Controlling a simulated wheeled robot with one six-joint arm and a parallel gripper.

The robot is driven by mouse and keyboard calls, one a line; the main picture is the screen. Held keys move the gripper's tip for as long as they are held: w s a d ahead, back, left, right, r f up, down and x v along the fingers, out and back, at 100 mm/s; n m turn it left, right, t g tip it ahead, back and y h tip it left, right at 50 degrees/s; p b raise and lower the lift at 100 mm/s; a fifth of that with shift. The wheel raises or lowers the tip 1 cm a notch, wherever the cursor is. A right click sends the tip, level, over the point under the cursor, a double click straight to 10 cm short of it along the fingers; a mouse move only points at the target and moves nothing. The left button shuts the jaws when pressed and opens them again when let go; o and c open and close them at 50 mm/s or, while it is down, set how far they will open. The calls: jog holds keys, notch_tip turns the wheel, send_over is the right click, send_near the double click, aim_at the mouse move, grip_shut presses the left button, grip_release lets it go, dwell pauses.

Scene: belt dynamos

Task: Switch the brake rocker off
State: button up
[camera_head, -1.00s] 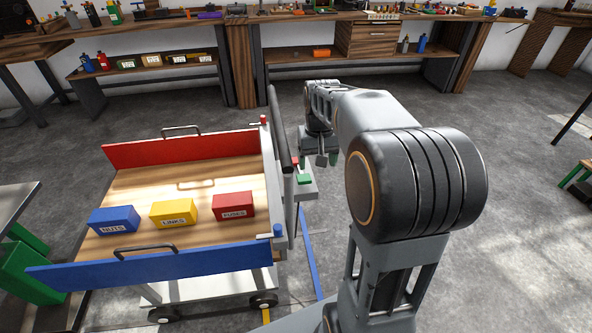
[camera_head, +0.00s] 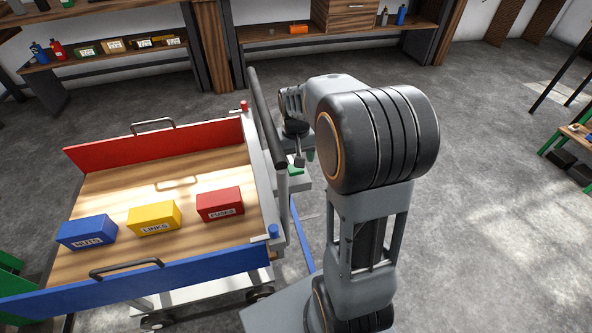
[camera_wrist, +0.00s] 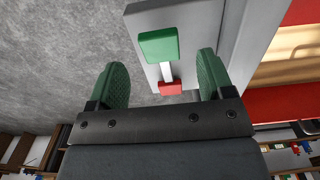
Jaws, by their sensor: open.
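The brake rocker has a green pad (camera_wrist: 158,46) and a red pad (camera_wrist: 170,88) joined by a pale bar, on a light grey plate (camera_wrist: 190,20) at the cart's side. In the head view, its green end (camera_head: 295,170) shows just below my gripper (camera_head: 304,155), and the red end is not clearly seen. In the wrist view, my gripper (camera_wrist: 162,66) is open, with one green-padded finger on each side of the rocker. Nothing is held between the fingers. I cannot tell whether a finger touches the rocker, or which end is pressed down.
The cart (camera_head: 95,185) carries a blue box (camera_head: 87,230), a yellow box (camera_head: 154,216) and a red box (camera_head: 220,203). A dark push bar (camera_head: 266,115) rises close left of my gripper. Grey floor (camera_head: 480,190) to the right is open. Benches stand behind.

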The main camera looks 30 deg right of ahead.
aim_at(296, 170)
jog(key=shift+f+b, duration=0.4)
jog(key=shift+f, duration=2)
